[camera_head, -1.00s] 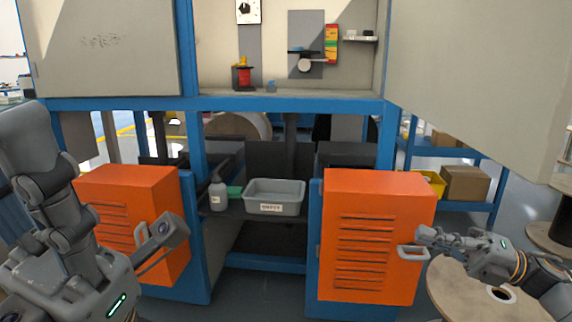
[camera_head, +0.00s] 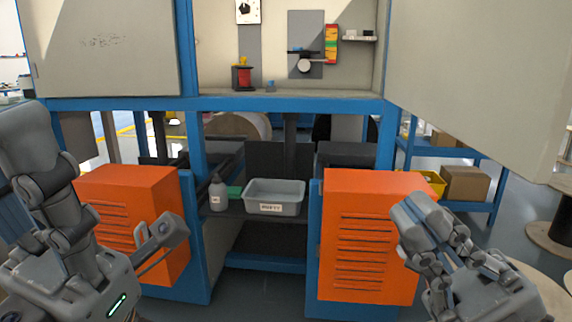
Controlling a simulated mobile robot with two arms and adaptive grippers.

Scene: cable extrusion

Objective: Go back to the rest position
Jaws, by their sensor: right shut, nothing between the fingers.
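My right gripper (camera_head: 424,213) is raised at the right, in front of the right orange door (camera_head: 365,240). Its grey fingers are shut with nothing between them, and they hide the door's right edge and its handle. My left arm comes in from the left. The left gripper (camera_head: 160,236) is partly seen before the left orange door (camera_head: 120,195), and I cannot tell whether it is open or shut.
A grey labelled bin (camera_head: 274,209) and a grey bottle (camera_head: 218,195) stand on the shelf between the doors. Large grey upper doors (camera_head: 490,80) stand open on both sides. A cardboard box (camera_head: 465,183) sits on a blue rack at the right.

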